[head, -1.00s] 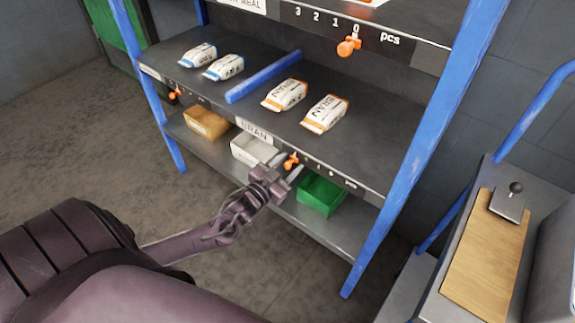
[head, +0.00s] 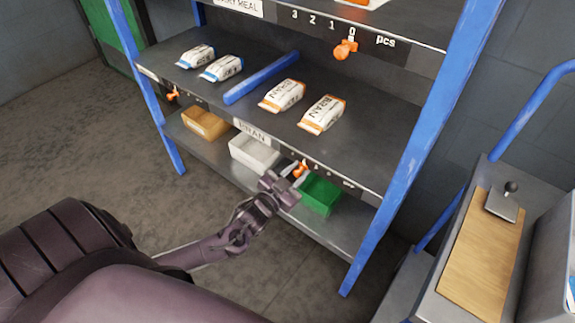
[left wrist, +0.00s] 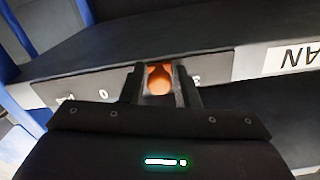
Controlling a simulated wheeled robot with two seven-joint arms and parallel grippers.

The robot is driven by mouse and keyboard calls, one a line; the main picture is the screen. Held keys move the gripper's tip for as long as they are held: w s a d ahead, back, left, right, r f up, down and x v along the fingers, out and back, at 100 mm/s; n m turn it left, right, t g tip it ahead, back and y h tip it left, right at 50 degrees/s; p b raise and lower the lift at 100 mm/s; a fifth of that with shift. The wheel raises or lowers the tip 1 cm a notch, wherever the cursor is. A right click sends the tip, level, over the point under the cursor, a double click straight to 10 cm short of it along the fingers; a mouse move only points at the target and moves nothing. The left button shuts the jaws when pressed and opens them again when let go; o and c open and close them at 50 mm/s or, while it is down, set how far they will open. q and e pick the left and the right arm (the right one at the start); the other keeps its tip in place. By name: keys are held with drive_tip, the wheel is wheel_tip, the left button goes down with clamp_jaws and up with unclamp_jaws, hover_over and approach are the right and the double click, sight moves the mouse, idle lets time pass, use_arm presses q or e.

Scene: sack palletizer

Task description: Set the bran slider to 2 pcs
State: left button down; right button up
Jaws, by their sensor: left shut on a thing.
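The orange bran slider knob (head: 300,170) is on the front edge strip of the middle shelf, right of the BRAN label (head: 252,131). My left gripper (head: 293,178) is shut on the knob, which shows between the two fingers in the left wrist view (left wrist: 159,80). In the head view small marks and pcs lie right of the knob, too small to read surely. In the left wrist view a 0-like mark (left wrist: 103,95) is left of the fingers. The fingers partly cover the strip. My right gripper is not in view.
Two orange-striped bran packs (head: 322,114) lie on the shelf above the strip. A blue divider (head: 262,78) separates them from two blue-striped packs (head: 222,68). White (head: 254,154) and green (head: 320,194) bins stand below. A blue rack post (head: 410,160) rises at right.

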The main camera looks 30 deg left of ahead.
use_arm(q)
drive_tip(key=c, duration=1.3)
unclamp_jaws()
drive_tip(key=shift+o, duration=0.2)
drive_tip(key=shift+s, duration=0.1)
drive_tip(key=s, duration=0.7)
drive_tip(key=shift+s+a, duration=0.25)
drive_tip(key=shift+s, duration=0.05)
drive_tip(key=s+a+f+n+g+y+p, duration=0.15)
drive_tip(key=s+f+g, duration=0.3)
drive_tip(key=f, duration=0.75)
drive_tip(key=s+a+f+g+y+p, duration=0.15)
drive_tip(key=s+f+g, duration=0.35)
drive_tip(key=f, duration=0.8)
drive_tip(key=s+d+f+g, duration=0.2)
drive_tip(key=s+d+f, duration=0.1)
drive_tip(key=s, duration=0.5)
drive_tip(key=s+d+f+g+h, duration=0.1)
drive_tip(key=s+d+f+g, duration=0.2)
drive_tip(key=s+f, duration=0.3)
drive_tip(key=s+d+f+g, duration=0.2)
drive_tip(key=s+f, duration=0.3)
drive_tip(key=s, duration=0.6)
drive_tip(key=shift+s+d+p, duration=0.35)
drive_tip(key=shift+d+p, duration=0.1)
drive_tip(key=shift+d, duration=0.35)
